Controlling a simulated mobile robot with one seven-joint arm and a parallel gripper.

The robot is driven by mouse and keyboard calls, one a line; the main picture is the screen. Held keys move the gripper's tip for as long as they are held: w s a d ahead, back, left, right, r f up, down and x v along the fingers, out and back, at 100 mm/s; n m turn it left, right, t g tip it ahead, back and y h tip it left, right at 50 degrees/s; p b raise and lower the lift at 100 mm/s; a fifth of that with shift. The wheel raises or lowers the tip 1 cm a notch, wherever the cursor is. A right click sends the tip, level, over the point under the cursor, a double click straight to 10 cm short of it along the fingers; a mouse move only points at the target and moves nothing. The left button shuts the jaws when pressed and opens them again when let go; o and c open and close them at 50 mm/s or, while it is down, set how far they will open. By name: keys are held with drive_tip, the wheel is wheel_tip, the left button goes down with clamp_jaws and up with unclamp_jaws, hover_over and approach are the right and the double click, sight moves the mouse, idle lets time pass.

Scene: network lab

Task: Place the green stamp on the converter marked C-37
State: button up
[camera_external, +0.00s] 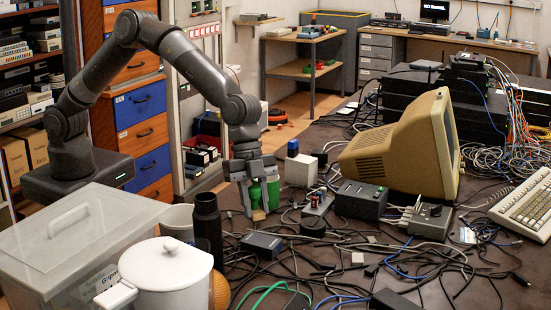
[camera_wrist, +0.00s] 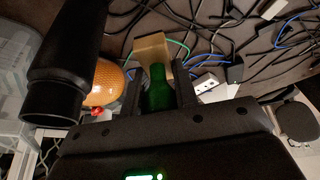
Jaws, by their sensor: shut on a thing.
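My gripper (camera_external: 257,198) points down at the left part of the cluttered table, shut on the green stamp (camera_external: 256,192). In the wrist view the stamp (camera_wrist: 157,92) is a dark green, bottle-shaped piece between the two fingers. A tan block (camera_wrist: 152,48) shows at its far end; whether it belongs to the stamp or lies under it is unclear. No C-37 marking is readable. Candidate boxes are a dark box with a blue label (camera_external: 262,244), a grey box (camera_external: 361,199), a box with knobs (camera_external: 430,220) and a small grey box (camera_external: 317,206).
Cables cover much of the table. A black cylinder (camera_external: 207,228), white pot (camera_external: 166,272) and clear bin (camera_external: 70,245) stand front left. An old beige monitor (camera_external: 400,150) and keyboard (camera_external: 525,203) are to the right. A white box with a blue top (camera_external: 300,168) stands behind the gripper.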

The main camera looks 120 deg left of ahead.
drive_tip(key=s+a+f+n, duration=0.1)
drive_tip(key=s+a+n, duration=0.15)
drive_tip(key=a, duration=0.45)
drive_tip(key=t, duration=0.1)
hover_over(267, 243)
drive_tip(key=s, duration=0.1)
drive_tip(key=shift+n+y, duration=0.35)
drive_tip(key=shift+y, duration=0.05)
drive_tip(key=f, duration=0.6)
drive_tip(key=shift+s+a, duration=0.2)
drive_tip(key=shift+a, duration=0.1)
drive_tip(key=shift+f, duration=2.05)
drive_tip(key=o, duration=1)
drive_tip(key=shift+f, duration=0.1)
